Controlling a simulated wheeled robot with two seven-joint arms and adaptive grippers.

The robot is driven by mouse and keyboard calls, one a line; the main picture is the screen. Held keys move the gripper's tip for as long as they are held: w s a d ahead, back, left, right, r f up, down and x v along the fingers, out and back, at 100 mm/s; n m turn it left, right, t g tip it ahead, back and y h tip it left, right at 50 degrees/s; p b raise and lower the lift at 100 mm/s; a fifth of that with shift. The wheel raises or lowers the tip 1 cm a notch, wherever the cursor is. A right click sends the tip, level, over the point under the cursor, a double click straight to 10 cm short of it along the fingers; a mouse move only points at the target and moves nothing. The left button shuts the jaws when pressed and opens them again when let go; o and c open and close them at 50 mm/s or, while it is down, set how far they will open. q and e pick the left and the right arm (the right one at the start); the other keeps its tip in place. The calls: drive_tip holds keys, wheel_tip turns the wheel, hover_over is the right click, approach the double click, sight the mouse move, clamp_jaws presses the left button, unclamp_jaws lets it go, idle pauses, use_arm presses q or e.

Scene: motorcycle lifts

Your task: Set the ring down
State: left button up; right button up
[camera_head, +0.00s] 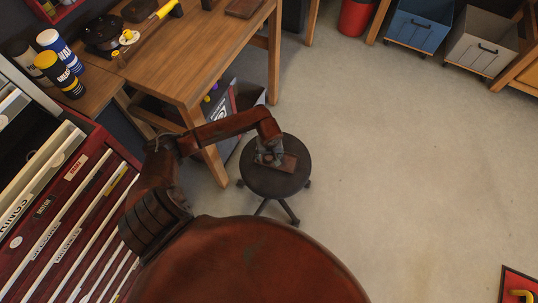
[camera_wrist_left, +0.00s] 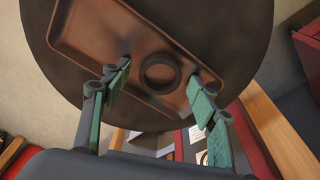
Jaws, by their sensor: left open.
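A dark ring (camera_wrist_left: 160,73) lies flat in a shallow brown tray (camera_wrist_left: 84,33), as the left wrist view shows. The tray rests on a round dark stool (camera_head: 259,183) and its edge also shows in the head view (camera_head: 289,163). My left gripper (camera_wrist_left: 160,88) is open, with its green-padded fingers apart on either side of the ring and not touching it in the picture. In the head view my left gripper (camera_head: 268,158) is over the stool and hides the ring. My right gripper is not in view.
A wooden workbench (camera_head: 190,63) stands behind the stool at the left. A red drawer cabinet (camera_head: 70,210) is at the near left. A blue bin (camera_head: 420,28) and a grey bin (camera_head: 482,42) stand at the back right. The floor (camera_head: 400,150) right of the stool is clear.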

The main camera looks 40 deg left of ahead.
use_arm(q)
wheel_tip(320, 180, up, 4)
drive_tip(key=shift+s+f+p, duration=0.1)
drive_tip(key=shift+f+p, duration=0.15)
drive_tip(key=shift+p, duration=0.35)
wheel_tip(320, 180, up, 9)
drive_tip(key=s+d+p, duration=0.1)
drive_tip(key=shift+f+p, duration=0.2)
drive_tip(key=shift+p, duration=0.2)
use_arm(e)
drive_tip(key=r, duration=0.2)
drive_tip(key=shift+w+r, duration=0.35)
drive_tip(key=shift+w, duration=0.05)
use_arm(q)
drive_tip(key=shift+d, duration=0.15)
